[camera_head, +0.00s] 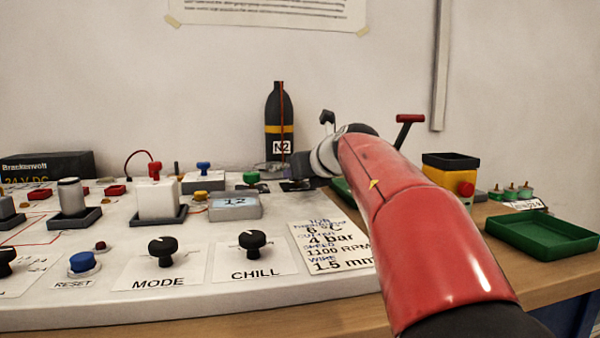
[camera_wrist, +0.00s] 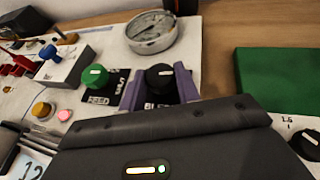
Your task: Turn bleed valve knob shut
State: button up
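The bleed valve knob (camera_wrist: 160,77) is black and round with a pale pointer mark. It stands on a black label, partly covered, that reads "BLEE". My gripper (camera_wrist: 159,80) has its two purple fingers on either side of this knob, very close to its sides. I cannot tell whether both fingers press on it. In the head view my red arm reaches over the right part of the panel, and the bleed knob and my fingertips cannot be made out there.
A green knob (camera_wrist: 95,76) with a FEED label sits just left of the bleed knob. A round gauge (camera_wrist: 152,32) lies behind it. A green tray (camera_head: 545,235) is on the right. A black N2 bottle (camera_head: 279,122) stands at the back.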

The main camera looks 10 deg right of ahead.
jog(key=c, duration=0.4)
jog(key=h+p, duration=0.1)
jog(key=p, duration=0.1)
jog(key=shift+r+m+p, duration=0.25)
jog(key=shift+m+p, duration=0.15)
jog(key=shift+f+m+h+p, duration=0.2)
jog(key=shift+m+h+p, duration=0.25)
jog(key=shift+p, duration=0.5)
jog(key=shift+f, duration=0.1)
jog(key=o, duration=1)
